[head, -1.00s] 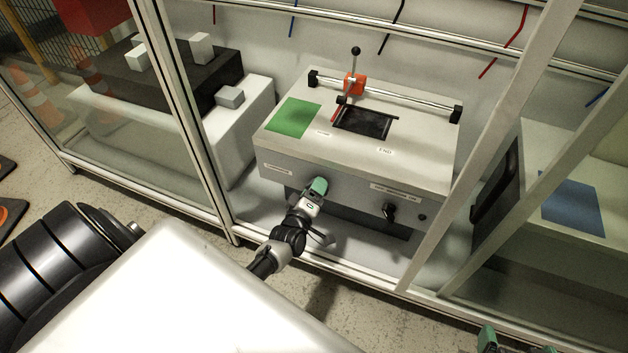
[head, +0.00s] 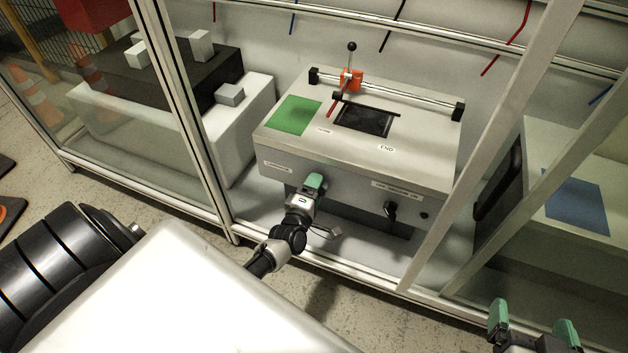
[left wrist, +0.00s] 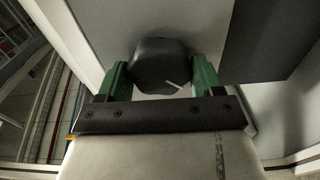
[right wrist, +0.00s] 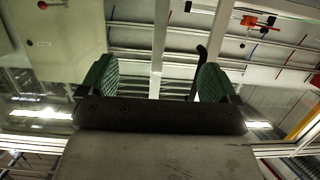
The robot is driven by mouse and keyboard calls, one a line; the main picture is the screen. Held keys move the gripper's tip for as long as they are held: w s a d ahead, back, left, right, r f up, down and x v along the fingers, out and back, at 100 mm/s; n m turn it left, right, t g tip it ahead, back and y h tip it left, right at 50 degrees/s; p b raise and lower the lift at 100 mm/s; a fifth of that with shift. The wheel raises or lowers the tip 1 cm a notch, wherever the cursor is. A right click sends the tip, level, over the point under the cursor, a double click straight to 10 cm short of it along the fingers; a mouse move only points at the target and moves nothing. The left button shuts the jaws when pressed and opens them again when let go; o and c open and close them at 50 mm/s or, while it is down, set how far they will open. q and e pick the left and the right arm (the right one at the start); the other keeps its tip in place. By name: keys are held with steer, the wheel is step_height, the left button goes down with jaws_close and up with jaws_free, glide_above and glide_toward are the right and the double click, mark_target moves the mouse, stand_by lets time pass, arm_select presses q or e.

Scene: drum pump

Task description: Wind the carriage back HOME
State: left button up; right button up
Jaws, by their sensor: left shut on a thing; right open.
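The red carriage (head: 351,79) with an upright black-knobbed lever sits on a silver rail (head: 410,97) on top of the grey machine (head: 430,160). It is toward the rail's left end, a little right of the black left end block (head: 314,75). My left gripper (head: 314,183) is at the machine's front face, at lower left. In the left wrist view its green fingers are shut on a dark round knob (left wrist: 160,62) with a white pointer line. My right gripper (head: 533,325) is open and empty at lower right, outside the enclosure. It also shows in the right wrist view (right wrist: 153,80).
A green patch (head: 293,115) and a dark rectangular opening (head: 368,119) are on the machine top. A black switch (head: 390,209) is on the front, right of my left gripper. Enclosure frame posts (head: 480,150) stand between my two grippers.

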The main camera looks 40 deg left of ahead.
arm_select(q)
steer(key=o, duration=0.9)
steer(key=p+v, duration=0.2)
steer(key=v, duration=0.9)
arm_select(e)
steer(key=s+d+f+g+h, duration=0.1)
steer(key=s+d+f+g, duration=0.1)
steer(key=s+f+g, duration=0.3)
steer(key=shift+s+d+f+g+h, duration=0.35)
steer(key=shift+s+g+h, duration=0.1)
steer(key=shift+g, duration=0.25)
arm_select(q)
steer(key=shift+w, duration=0.1)
